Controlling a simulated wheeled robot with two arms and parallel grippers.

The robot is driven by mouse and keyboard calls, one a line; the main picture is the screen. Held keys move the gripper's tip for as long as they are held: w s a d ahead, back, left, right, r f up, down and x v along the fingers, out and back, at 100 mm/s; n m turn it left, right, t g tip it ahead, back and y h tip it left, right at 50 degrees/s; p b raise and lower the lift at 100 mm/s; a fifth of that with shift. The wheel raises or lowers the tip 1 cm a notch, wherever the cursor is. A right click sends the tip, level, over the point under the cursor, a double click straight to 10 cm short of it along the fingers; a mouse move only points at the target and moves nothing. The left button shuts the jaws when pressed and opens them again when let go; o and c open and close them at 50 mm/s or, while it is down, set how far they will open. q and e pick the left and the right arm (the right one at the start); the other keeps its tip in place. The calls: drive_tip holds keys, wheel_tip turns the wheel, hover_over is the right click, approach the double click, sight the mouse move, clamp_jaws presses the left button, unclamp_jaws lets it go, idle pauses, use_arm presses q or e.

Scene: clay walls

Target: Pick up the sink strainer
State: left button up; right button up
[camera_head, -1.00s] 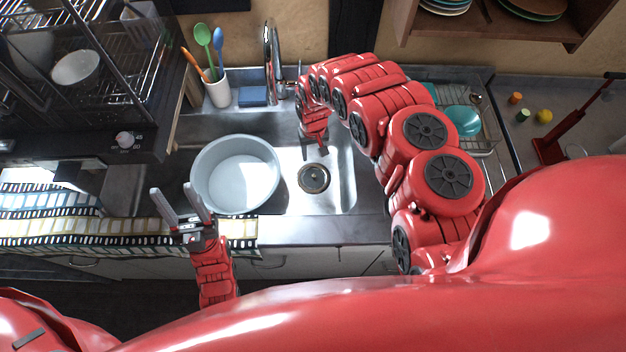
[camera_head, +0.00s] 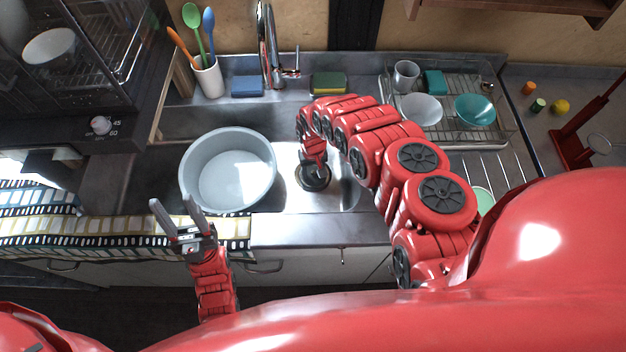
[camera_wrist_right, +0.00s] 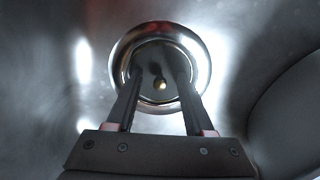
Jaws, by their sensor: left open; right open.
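The sink strainer (camera_head: 314,183) is a round dark disc with a shiny metal rim in the sink floor, partly hidden by my right gripper in the head view. In the right wrist view the strainer (camera_wrist_right: 160,66) shows a small brass-coloured knob at its centre. My right gripper (camera_head: 314,172) is open and points down over the strainer. In the wrist view its two fingers (camera_wrist_right: 157,82) lie on either side of the knob; whether they touch the strainer I cannot tell. My left gripper (camera_head: 178,212) is open and empty in front of the counter edge.
A large pale basin (camera_head: 228,170) stands in the sink just left of the strainer. The faucet (camera_head: 268,45), a blue sponge (camera_head: 247,86) and a green-yellow sponge (camera_head: 328,84) are at the back. A dish rack (camera_head: 450,130) with bowls stands to the right.

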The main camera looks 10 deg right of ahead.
sight(313, 172)
drive_tip(key=shift+r, duration=0.1)
clamp_jaws()
drive_tip(key=shift+r, duration=0.1)
wheel_tip(313, 172, up, 10)
drive_tip(key=p, duration=0.7)
